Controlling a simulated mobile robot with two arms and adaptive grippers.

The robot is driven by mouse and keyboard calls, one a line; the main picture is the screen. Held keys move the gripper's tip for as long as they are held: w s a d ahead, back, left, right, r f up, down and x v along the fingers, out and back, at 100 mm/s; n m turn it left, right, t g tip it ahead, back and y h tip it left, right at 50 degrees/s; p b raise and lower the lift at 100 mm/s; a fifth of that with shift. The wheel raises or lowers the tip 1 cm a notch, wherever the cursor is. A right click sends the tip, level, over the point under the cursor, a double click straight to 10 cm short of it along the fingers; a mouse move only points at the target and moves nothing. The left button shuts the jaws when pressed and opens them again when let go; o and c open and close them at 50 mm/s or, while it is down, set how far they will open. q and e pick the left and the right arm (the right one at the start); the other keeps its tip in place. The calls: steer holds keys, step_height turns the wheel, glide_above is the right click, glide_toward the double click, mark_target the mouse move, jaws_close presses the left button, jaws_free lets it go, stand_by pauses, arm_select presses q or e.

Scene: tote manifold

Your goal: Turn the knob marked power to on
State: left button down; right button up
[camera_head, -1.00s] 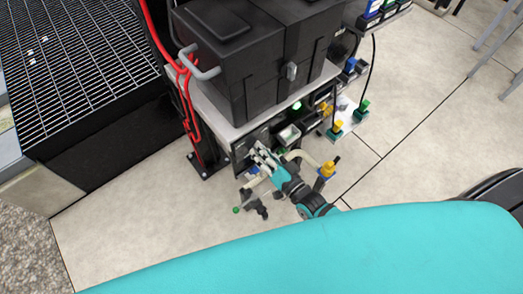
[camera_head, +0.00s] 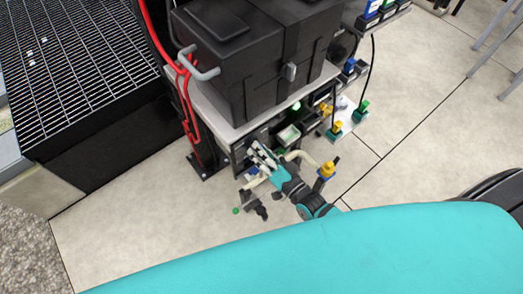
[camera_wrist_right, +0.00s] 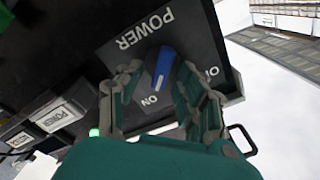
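The blue knob (camera_wrist_right: 162,66) sits on a dark panel (camera_wrist_right: 200,42) with the word POWER (camera_wrist_right: 145,27) beside it. One ON/OFF-style label (camera_wrist_right: 151,100) lies at the near side of the knob and another (camera_wrist_right: 212,73) to the right; both are partly hard to read. My right gripper (camera_wrist_right: 158,80) is open, with one finger on each side of the knob. Contact with the knob is not clear. In the head view my right gripper (camera_head: 262,156) is at the equipment front under the table top; the knob is hidden there. My left gripper is not in view.
A large black case (camera_head: 260,60) stands on the white table top (camera_head: 222,125) above the panel. Red cables (camera_head: 187,95) hang at the left. The floor in front is partly clear.

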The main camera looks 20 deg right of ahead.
steer(key=shift+s, duration=0.1)
steer(key=v, duration=1.1)
steer(key=shift+s+d, duration=0.15)
steer(key=shift+s, duration=0.25)
